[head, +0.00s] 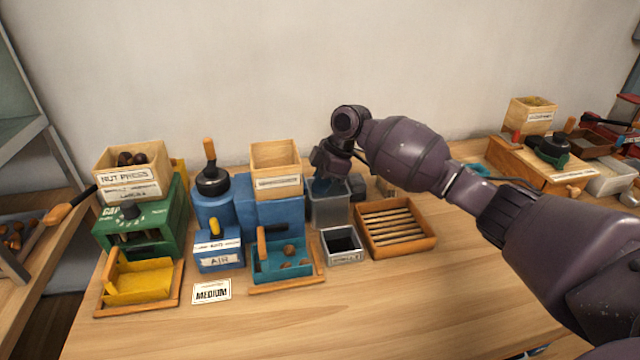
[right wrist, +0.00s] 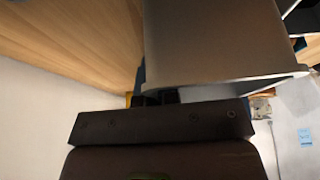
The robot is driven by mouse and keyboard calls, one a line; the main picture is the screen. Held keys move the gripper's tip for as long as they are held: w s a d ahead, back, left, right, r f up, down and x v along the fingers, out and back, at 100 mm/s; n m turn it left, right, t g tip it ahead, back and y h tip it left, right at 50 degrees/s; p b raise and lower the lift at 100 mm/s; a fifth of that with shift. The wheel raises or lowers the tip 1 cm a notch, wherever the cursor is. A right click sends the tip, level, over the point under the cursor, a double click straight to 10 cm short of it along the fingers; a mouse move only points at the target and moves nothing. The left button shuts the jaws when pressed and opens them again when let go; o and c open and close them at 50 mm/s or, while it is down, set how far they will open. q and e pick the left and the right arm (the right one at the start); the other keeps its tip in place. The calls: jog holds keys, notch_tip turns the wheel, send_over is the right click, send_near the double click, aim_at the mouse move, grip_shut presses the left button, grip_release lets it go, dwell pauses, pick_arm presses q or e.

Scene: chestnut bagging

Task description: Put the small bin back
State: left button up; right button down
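A tall grey bin (head: 328,212) stands behind a shorter dark-lined bin (head: 342,246) with a small label that I cannot read clearly. I cannot tell for sure which one is the small bin. My right gripper (head: 328,182) points down at the rim of the tall grey bin, overlapping its top. In the right wrist view a smooth grey bin wall with a flared rim (right wrist: 225,80) lies close against the gripper body. The fingertips are hidden, so I cannot tell whether they are closed on it. My left gripper is not in view.
A slatted wooden tray (head: 397,228) is right of the bins. A blue machine with a teal drawer (head: 268,272) is to their left, and a green nut press (head: 140,235) farther left. A "MEDIUM" card (head: 211,291) lies in front.

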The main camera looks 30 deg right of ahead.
jog(key=shift+f, duration=0.15)
jog(key=c, duration=1.4)
grip_release()
jog(key=shift+o, duration=0.2)
jog(key=p+v, duration=0.1)
jog(key=v, duration=0.9)
jog(key=shift+d+r+p, duration=0.1)
jog(key=shift+r+p, duration=0.2)
jog(key=shift+v, duration=0.8)
